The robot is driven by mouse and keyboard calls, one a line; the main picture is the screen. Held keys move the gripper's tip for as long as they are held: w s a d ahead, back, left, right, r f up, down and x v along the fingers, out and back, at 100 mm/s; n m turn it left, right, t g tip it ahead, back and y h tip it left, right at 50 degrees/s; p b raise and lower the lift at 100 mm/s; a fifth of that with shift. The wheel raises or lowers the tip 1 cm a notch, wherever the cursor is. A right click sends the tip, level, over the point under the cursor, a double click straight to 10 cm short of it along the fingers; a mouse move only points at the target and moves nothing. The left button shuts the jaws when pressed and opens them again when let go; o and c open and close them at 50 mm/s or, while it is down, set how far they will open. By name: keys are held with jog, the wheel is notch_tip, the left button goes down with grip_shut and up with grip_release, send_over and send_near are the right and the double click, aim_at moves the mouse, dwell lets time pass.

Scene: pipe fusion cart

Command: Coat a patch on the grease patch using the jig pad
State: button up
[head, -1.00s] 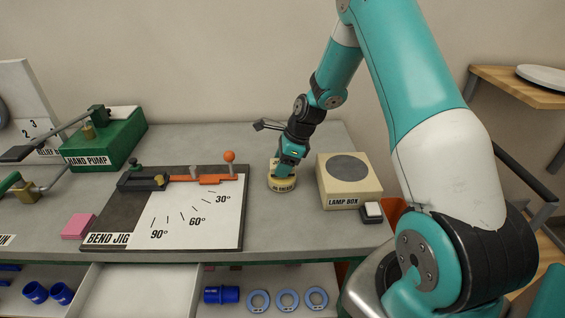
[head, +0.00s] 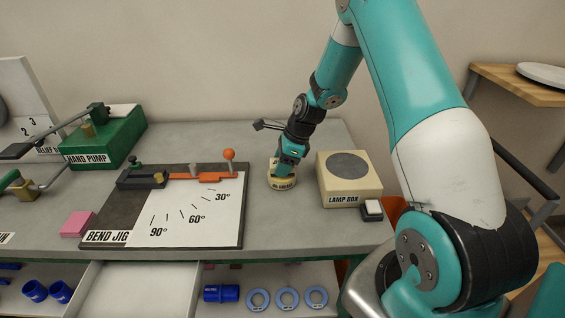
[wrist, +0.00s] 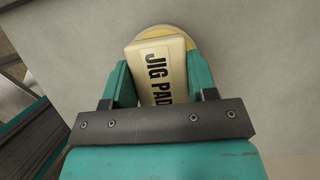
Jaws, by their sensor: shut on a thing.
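My gripper (head: 285,168) points down over a round cream tub (head: 282,185) on the bench, left of the lamp box. The tub's front label is small and seems to read grease. In the wrist view my gripper (wrist: 160,82) is shut on the cream jig pad (wrist: 158,62), with one teal finger on each side. The round, yellowish tub rim (wrist: 205,42) shows behind the pad's far end. The pad is over or in the tub; I cannot tell whether it touches the contents. In the head view the gripper hides most of the pad. I cannot make out a separate grease patch.
The bend jig board (head: 205,222) with its orange-knobbed lever (head: 229,156) lies left of the tub. The lamp box (head: 349,190) stands close on the right. A pink block (head: 77,224) and green hand pump (head: 105,140) are farther left. Bench between jig and tub is clear.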

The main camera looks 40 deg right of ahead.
jog(key=shift+s+f, duration=0.1)
jog(key=shift+f, duration=0.35)
dwell(1.6)
jog(key=shift+r+p, duration=3.2)
jog(key=shift+r, duration=0.35)
